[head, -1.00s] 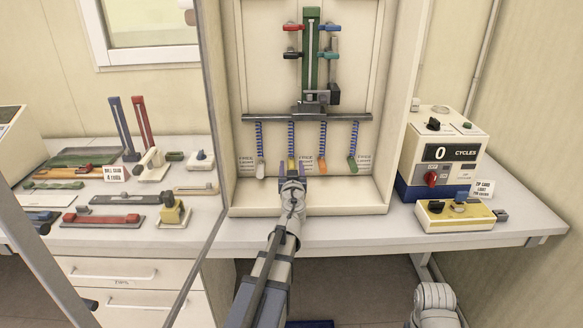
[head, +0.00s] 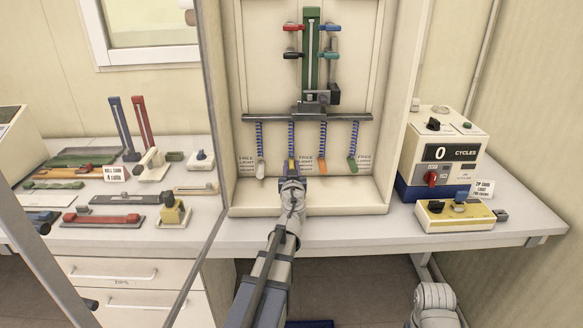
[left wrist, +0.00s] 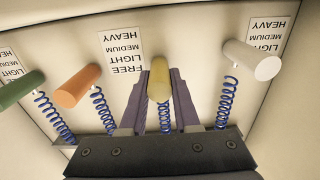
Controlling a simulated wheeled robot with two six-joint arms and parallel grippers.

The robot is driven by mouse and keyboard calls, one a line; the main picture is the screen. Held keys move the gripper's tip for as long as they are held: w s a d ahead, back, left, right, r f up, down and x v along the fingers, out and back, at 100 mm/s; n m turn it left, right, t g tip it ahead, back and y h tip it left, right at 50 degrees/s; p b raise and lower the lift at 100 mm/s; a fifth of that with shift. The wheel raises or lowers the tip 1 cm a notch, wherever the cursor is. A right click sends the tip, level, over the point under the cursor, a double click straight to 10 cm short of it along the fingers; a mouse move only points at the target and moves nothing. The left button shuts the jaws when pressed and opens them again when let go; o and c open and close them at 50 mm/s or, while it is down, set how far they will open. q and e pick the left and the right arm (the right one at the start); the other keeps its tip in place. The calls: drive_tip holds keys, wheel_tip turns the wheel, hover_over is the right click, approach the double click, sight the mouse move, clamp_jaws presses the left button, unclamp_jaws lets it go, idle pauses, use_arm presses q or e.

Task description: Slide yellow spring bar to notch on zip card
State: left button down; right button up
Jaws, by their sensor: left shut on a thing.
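The yellow spring bar (left wrist: 158,85) is a short rounded handle on a blue coil spring, second from the left in the head view (head: 291,164). My left gripper (left wrist: 160,92) has one finger on each side of it and is shut on it. In the head view, the gripper (head: 292,172) partly hides the bar. The zip card (head: 482,188) stands on the bench beside the control box; it appears to read "ZIP CARD LIGHT", with a last line too small to read. A scale card (left wrist: 122,50) near the yellow bar lists FREE, LIGHT, MEDIUM, HEAVY. My right gripper is out of view.
Beside the yellow bar hang a white bar (head: 260,169), an orange bar (head: 323,166) and a green bar (head: 352,163). The springs hang from a dark rail (head: 270,117) inside the cabinet. The control box (head: 447,155) reads 0 CYCLES. Tools lie on the left bench (head: 75,235).

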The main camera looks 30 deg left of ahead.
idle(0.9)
use_arm(q)
drive_tip(key=shift+f+b, duration=0.9)
drive_tip(key=shift+b, duration=0.05)
drive_tip(key=shift+r, duration=0.1)
drive_tip(key=c, duration=0.6)
unclamp_jaws()
drive_tip(key=shift+c, duration=0.2)
drive_tip(key=shift+s, duration=0.1)
drive_tip(key=v, duration=0.7)
drive_tip(key=shift+s+d, duration=0.2)
drive_tip(key=shift+s, duration=0.15)
